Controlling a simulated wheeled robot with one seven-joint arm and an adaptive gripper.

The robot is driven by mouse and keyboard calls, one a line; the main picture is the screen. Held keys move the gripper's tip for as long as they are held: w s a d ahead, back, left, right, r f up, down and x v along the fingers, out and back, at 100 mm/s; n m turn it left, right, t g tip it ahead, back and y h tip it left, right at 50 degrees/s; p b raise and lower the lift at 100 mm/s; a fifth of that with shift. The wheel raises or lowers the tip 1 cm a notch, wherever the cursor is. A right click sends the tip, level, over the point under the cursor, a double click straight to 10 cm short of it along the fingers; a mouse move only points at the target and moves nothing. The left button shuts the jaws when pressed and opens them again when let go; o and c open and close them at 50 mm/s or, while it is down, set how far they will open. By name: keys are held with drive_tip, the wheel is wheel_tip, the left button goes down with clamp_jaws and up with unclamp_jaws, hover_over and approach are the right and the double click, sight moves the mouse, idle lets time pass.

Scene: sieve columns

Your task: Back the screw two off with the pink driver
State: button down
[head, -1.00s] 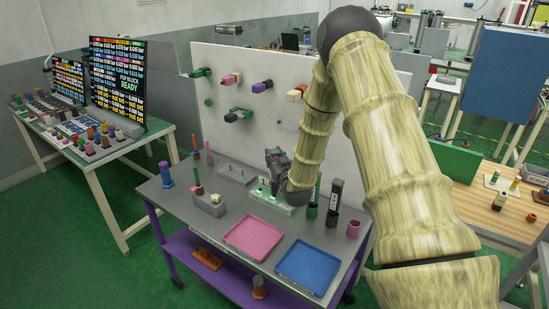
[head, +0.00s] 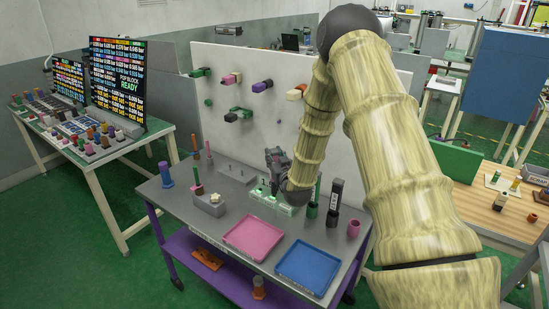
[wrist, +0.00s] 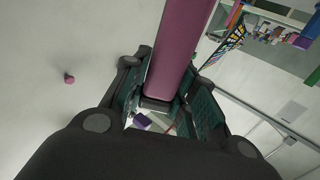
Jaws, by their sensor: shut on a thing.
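My gripper (head: 275,160) is low over the grey workbench, at the green-lit block (head: 262,197) in the head view. In the wrist view, my gripper (wrist: 167,98) is shut on the pink driver (wrist: 180,45), a long magenta bar between its dark green finger pads. The driver's working end is hidden, and the driver cannot be made out in the head view. I cannot tell which thing is screw two, or whether the driver touches a screw.
A pink tray (head: 254,237) and a blue tray (head: 307,268) lie at the bench front. A dark upright post (head: 335,195) and a magenta cup (head: 353,229) stand right of my gripper. Behind stands a white panel (head: 310,125) with several coloured pegs.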

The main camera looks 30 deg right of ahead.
sight(274, 150)
drive_tip(key=shift+f+b, duration=0.75)
drive_tip(key=shift+f, duration=0.2)
idle(1.6)
drive_tip(key=shift+s+r, duration=0.1)
drive_tip(key=shift+r, duration=0.3)
idle(1.7)
drive_tip(key=shift+r+p, duration=0.35)
drive_tip(key=shift+r, duration=0.25)
drive_tip(key=shift+r+p, duration=0.85)
drive_tip(key=shift+r, duration=1.15)
drive_tip(key=shift+f, duration=0.1)
